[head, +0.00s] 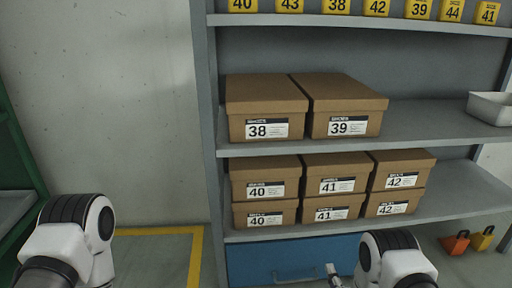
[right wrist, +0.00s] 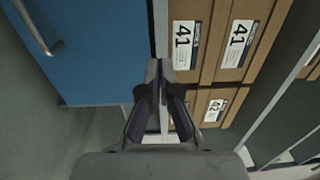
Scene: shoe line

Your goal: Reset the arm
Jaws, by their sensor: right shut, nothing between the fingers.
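My right arm (head: 392,262) comes in at the bottom of the head view, in front of the shelf's lower part. My right gripper (head: 333,270) shows small there, in front of the blue drawer. In the right wrist view the right gripper (right wrist: 154,64) has its fingertips together with nothing between them. It points toward the shelf edge between the blue drawer and the boxes. My left arm (head: 75,240) shows at the bottom left of the head view. Its gripper is out of sight.
A grey shelf (head: 300,150) carries brown shoe boxes (head: 345,108) numbered 38 to 42. Yellow number tags (head: 376,7) line its top board. A white tray (head: 490,108) stands at the right. A blue drawer (head: 250,258) is below. Orange and yellow items (head: 456,243) lie at lower right.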

